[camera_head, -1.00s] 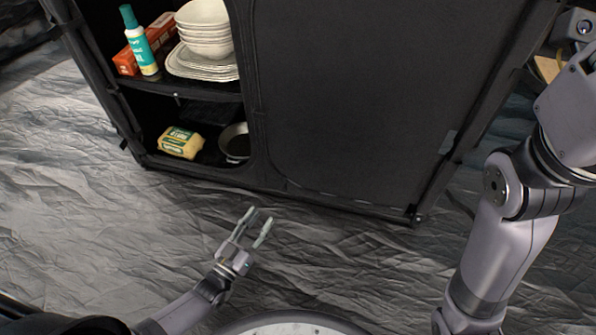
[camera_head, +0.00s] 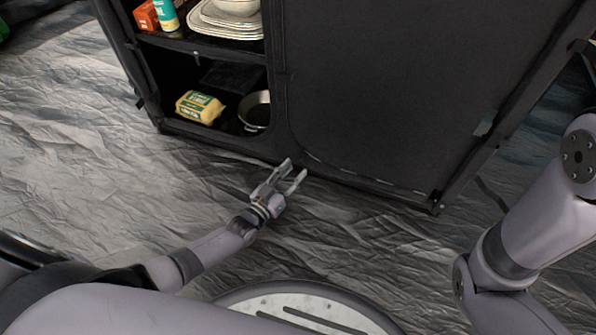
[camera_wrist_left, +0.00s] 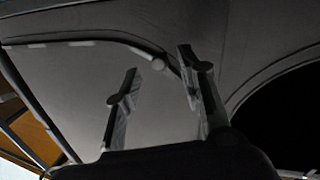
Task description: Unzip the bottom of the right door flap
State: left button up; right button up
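The closed black right door flap (camera_head: 400,90) covers the right side of the black fabric cabinet. Its curved bottom seam (camera_head: 350,172) runs low along the front. My left gripper (camera_head: 294,169) is just in front of the flap's lower left corner, open and empty, with two separate fingers. In the left wrist view, the open fingers (camera_wrist_left: 160,65) point at the grey fabric, where a dark curved seam (camera_wrist_left: 115,41) passes. A small pale round piece sits on this seam between the fingertips; I cannot tell whether it is the zip pull. My right gripper is out of view.
The cabinet's open left side holds a yellow packet (camera_head: 199,107), a pan (camera_head: 256,110), stacked dishes (camera_head: 225,22) and a teal bottle (camera_head: 166,14). Crinkled grey groundsheet (camera_head: 80,150) lies clear in front. My right arm stands at the right.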

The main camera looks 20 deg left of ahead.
aim_at(303, 160)
pick_arm(q)
jog(key=shift+b+x, duration=0.4)
jog(key=shift+x, duration=0.95)
jog(key=shift+c, duration=0.2)
grip_shut()
